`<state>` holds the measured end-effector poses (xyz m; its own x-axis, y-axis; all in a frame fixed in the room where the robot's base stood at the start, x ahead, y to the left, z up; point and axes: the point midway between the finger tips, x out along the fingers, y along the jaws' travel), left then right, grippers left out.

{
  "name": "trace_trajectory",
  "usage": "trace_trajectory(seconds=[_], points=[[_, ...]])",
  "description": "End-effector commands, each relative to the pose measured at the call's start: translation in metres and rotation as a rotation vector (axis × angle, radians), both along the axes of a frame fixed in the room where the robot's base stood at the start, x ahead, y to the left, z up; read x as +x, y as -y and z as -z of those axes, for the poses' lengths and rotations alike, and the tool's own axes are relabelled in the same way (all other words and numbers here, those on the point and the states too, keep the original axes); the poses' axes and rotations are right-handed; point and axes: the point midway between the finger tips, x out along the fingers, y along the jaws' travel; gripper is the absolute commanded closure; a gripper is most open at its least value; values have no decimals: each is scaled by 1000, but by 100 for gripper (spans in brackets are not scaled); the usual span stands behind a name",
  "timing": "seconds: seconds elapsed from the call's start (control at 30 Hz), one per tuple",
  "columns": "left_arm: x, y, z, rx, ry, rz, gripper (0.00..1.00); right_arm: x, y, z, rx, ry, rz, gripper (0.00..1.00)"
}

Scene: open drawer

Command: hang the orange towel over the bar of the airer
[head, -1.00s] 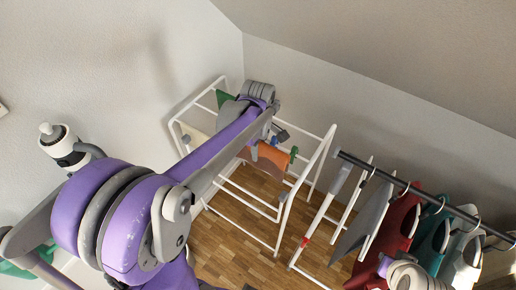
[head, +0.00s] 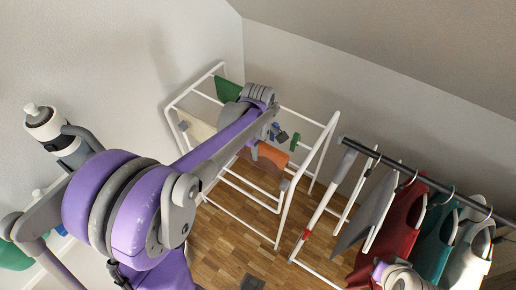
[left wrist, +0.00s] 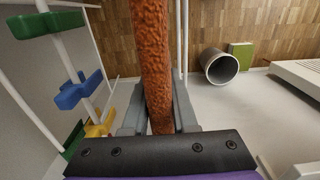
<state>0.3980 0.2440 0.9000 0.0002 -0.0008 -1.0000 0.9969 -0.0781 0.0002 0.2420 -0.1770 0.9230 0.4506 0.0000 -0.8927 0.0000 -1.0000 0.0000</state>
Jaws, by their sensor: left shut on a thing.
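The orange towel (head: 270,158) hangs down beside my purple left forearm in the head view, among the bars of the white airer (head: 282,212). In the left wrist view the towel (left wrist: 155,60) is a long, narrow, textured strip between the two grey fingers. My left gripper (left wrist: 159,112) is shut on it. In the head view the grip itself is mostly hidden by my arm. I cannot tell whether the towel touches a bar.
A green cloth (head: 229,91) and a cream cloth (head: 196,128) hang on the airer. Green (left wrist: 47,24), blue (left wrist: 78,91) and yellow (left wrist: 101,127) pegs sit on its bar. A clothes rail (head: 440,187) with several garments stands right. A grey cylinder (left wrist: 219,66) lies on the floor.

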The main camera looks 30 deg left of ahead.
Motion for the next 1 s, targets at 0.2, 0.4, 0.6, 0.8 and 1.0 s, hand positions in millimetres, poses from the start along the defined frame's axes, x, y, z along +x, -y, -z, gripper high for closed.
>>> trace_trajectory(seconds=[0.2,0.4,0.6,0.8,1.0], points=[[-1,0,18,0,-1,0,100,-4,0,15,0,-8,0,100],[-1,0,32,0,-1,0,100,-7,0,27,0,-13,0,100],[0,0,46,0,-1,0,100,-9,0,38,0,-18,0,100],[0,0,58,0,-1,0,100,-11,0,47,0,-21,0,100],[0,0,62,0,0,0,100,-12,0,50,0,-23,0,100]])
